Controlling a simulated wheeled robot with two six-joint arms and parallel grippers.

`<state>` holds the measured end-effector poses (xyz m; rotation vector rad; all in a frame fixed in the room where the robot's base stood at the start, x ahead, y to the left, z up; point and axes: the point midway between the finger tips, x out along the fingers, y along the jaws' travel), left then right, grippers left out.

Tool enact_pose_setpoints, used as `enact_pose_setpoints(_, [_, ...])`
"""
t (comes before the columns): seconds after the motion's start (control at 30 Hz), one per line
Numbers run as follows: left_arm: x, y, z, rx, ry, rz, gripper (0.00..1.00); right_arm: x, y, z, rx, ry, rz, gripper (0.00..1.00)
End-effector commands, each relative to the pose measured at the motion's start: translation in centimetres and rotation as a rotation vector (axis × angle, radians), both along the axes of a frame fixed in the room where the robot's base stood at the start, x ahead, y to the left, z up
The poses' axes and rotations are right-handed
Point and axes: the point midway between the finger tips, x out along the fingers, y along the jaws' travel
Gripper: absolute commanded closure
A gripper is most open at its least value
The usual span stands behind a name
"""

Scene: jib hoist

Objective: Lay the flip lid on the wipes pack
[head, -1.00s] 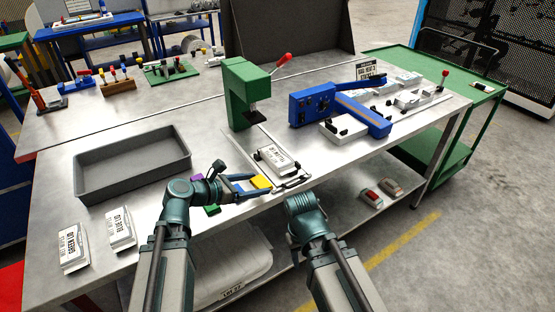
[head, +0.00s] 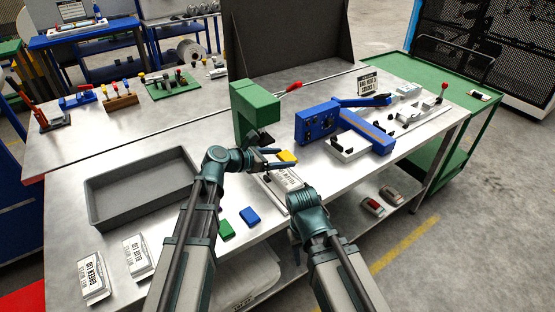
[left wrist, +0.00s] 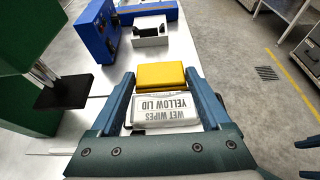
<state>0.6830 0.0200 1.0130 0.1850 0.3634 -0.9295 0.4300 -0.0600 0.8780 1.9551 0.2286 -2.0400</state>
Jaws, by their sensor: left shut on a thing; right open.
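My left gripper (head: 283,158) is shut on the yellow flip lid (head: 287,156), holding it by its sides. The left wrist view shows the lid (left wrist: 160,76) between the two fingers. The white wipes pack marked yellow lid (head: 287,179) lies below and partly behind the gripper. In the left wrist view the pack (left wrist: 166,110) shows just nearer than the lid, label visible. The lid seems above the pack; the gap cannot be judged. My right gripper (head: 294,240) is open, low beside the table's front edge, mostly hidden by its arm.
A green press (head: 254,108) stands beside the pack. A blue fixture (head: 318,124) is to its right. Green (head: 226,230) and blue (head: 249,216) lids lie near the front edge. Two other packs (head: 93,278) (head: 138,257) and a grey tray (head: 92,205) are at left.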

Motion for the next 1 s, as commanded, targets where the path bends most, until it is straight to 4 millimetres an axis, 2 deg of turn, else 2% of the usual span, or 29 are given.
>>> enact_pose_setpoints(0.37, [0.0, 0.0, -1.6, 0.000, 0.000, 0.000, 0.70, 0.0, 0.0, -1.6, 0.000, 0.000, 0.000, 0.50])
enact_pose_setpoints(1.0, [0.0, 0.1, -5.9, 0.000, 0.000, 0.000, 0.70, 0.0, 0.0, -5.9, 0.000, 0.000, 0.000, 0.50])
